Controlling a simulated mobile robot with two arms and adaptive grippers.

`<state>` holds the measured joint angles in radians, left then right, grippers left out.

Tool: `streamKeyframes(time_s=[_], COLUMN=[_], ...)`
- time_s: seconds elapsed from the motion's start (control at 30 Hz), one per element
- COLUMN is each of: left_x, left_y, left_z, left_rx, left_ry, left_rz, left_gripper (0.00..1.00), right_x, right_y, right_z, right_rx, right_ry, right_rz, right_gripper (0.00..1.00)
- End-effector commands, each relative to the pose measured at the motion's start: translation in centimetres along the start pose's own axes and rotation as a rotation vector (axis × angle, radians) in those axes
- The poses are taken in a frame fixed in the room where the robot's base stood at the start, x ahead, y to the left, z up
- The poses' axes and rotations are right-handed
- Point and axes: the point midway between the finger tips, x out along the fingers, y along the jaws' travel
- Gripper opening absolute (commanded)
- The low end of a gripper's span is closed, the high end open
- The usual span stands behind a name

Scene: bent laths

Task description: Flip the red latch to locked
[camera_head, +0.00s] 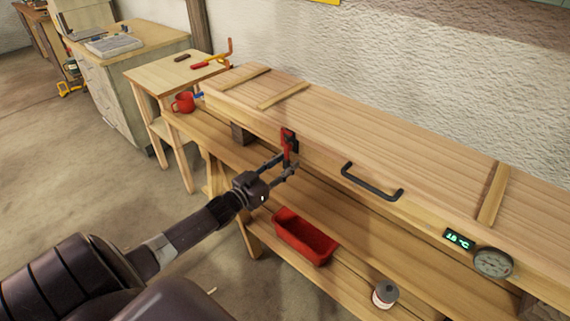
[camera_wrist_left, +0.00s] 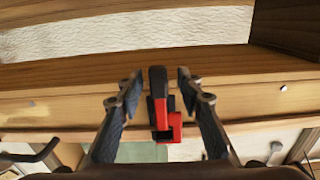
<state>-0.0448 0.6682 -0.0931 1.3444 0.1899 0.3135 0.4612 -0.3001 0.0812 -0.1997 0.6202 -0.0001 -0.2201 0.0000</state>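The red latch (camera_head: 288,143) sits on the front face of the long wooden box, left of the black handle. It has a red lever and a dark part. In the left wrist view the latch (camera_wrist_left: 161,108) stands between my two fingers, with a gap on each side. My left gripper (camera_head: 284,167) is open, its fingertips close to the latch's lower part in the head view. The left gripper also shows in the left wrist view (camera_wrist_left: 160,92). My right gripper is not in view.
The wooden box (camera_head: 400,140) carries a black handle (camera_head: 372,183), a green display (camera_head: 459,239) and a round dial (camera_head: 493,262). Below are a red tray (camera_head: 305,238) and a can (camera_head: 385,294). A red mug (camera_head: 184,102) stands at the left end.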

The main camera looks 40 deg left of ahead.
Motion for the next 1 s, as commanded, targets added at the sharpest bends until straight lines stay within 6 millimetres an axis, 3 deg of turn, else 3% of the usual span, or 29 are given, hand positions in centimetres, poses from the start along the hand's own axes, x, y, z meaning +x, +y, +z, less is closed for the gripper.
streamKeyframes(time_s=[0.37, 0.8, 1.0], left_x=[-1.1, -8.8, -11.2], left_y=[0.1, 0.1, 0.0], left_z=[0.1, 0.2, 0.1], left_rx=[-0.003, -0.002, -0.002], left_ry=[-0.001, -0.003, -0.001], left_rz=[0.001, 0.001, 0.000], left_gripper=[0.33, 0.33, 0.33], right_x=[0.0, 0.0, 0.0], right_y=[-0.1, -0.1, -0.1], right_z=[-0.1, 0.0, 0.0], right_rx=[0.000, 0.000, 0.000], right_ry=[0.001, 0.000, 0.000], right_rz=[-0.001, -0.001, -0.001], right_gripper=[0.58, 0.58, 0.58])
